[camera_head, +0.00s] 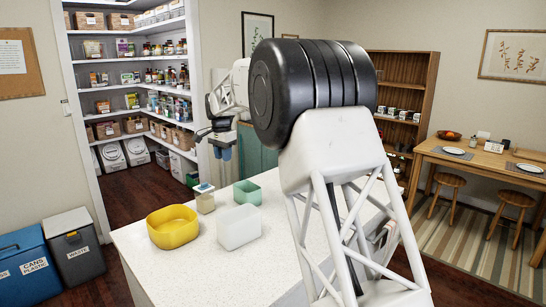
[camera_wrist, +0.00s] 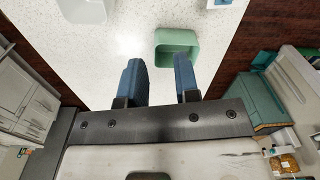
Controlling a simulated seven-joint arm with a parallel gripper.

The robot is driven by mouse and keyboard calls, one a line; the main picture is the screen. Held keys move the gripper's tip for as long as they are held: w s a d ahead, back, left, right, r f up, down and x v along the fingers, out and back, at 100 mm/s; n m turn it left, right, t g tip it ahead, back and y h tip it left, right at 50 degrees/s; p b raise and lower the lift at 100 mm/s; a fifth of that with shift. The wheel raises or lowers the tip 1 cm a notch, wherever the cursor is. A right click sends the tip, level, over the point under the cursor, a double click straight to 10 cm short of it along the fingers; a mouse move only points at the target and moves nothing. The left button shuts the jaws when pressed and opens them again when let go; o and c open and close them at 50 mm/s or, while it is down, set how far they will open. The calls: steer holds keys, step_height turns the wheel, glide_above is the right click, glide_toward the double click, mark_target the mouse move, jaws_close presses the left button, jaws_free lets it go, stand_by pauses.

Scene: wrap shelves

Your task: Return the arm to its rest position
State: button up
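My gripper (camera_head: 221,151) hangs with its blue fingers pointing down, above the far end of the white counter (camera_head: 175,283). In the wrist view the two fingers of my gripper (camera_wrist: 159,78) stand apart with nothing between them, so it is open and empty. The green container (camera_head: 247,193) sits on the counter below; in the wrist view the green container (camera_wrist: 177,40) shows just beyond the fingers. My arm rises in front of the counter and hides part of its right side.
On the counter are a yellow bowl (camera_head: 172,231), a white bin (camera_head: 239,230) and a small beige jar (camera_head: 205,201). Pantry shelves (camera_head: 125,88) stand behind left, a wooden bookcase (camera_head: 432,80) and table (camera_head: 485,160) at right. The counter's near left part is clear.

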steer(key=s+d+r+n+t, duration=0.15)
steer(key=s+d+r, duration=0.25)
steer(key=s+d, duration=0.9)
steer(key=s+d+r+n+g, duration=0.15)
steer(key=s+d+r, duration=0.25)
steer(key=s+d, duration=0.9)
steer(key=s+d+f+n, duration=0.1)
steer(key=s+d+f, duration=0.2)
steer(key=s, duration=0.9)
steer(key=s+d+f+n+t, duration=0.1)
steer(key=s+d+f, duration=0.3)
steer(key=s, duration=0.9)
steer(key=s+d+f+n+t, duration=0.1)
steer(key=s+d+f, duration=0.3)
steer(key=s, duration=0.8)
step_height(320, 180, down, 2)
steer(key=shift+s+f+n, duration=0.1)
steer(key=shift+s+n, duration=0.25)
steer(key=shift+n, duration=0.05)
steer(key=shift+w, duration=0.15)
steer(key=shift+c, duration=0.5)
